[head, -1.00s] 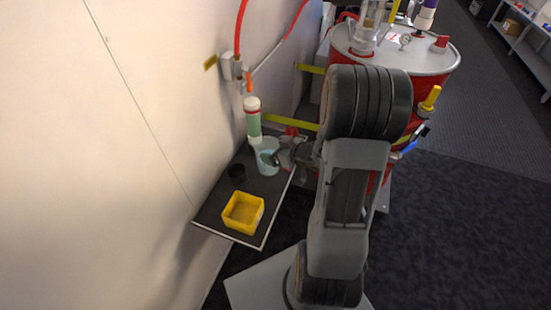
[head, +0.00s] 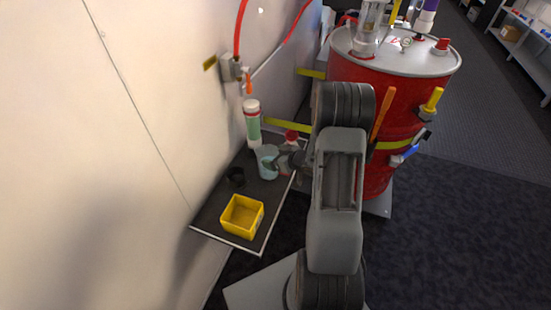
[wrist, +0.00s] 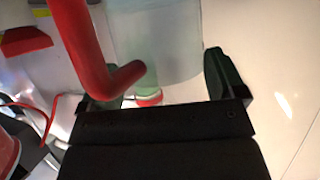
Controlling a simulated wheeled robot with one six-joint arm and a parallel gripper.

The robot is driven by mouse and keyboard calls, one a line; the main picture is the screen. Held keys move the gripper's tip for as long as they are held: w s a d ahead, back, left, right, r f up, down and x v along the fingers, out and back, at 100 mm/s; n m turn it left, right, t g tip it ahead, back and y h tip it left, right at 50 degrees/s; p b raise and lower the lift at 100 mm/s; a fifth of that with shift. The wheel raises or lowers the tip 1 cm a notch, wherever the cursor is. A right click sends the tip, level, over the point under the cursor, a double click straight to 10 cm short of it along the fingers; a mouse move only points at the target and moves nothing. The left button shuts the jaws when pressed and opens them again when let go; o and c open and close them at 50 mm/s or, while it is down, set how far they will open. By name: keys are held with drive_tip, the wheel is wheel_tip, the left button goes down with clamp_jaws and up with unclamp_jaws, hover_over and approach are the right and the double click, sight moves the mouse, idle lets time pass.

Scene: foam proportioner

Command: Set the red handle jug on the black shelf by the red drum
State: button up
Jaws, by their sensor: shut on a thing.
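The jug (head: 267,162) is pale and see-through in the head view, at the far part of the black shelf (head: 215,207). Its red handle (wrist: 88,45) rises large at the left of the wrist view, beside the jug's clear body (wrist: 155,40). My gripper (head: 277,161) reaches in from the right and is shut on the jug, with dark fingers either side in the wrist view (wrist: 165,82). I cannot tell whether the jug's base touches the shelf. The red drum (head: 348,90) stands behind and right, partly hidden by my arm.
A green tube with a white cap (head: 252,124) stands just behind the jug, close to the wall. A red-and-white thing (head: 291,138) shows beside my gripper.

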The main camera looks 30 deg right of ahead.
drive_tip(key=shift+f, duration=0.15)
drive_tip(key=o, duration=1.2)
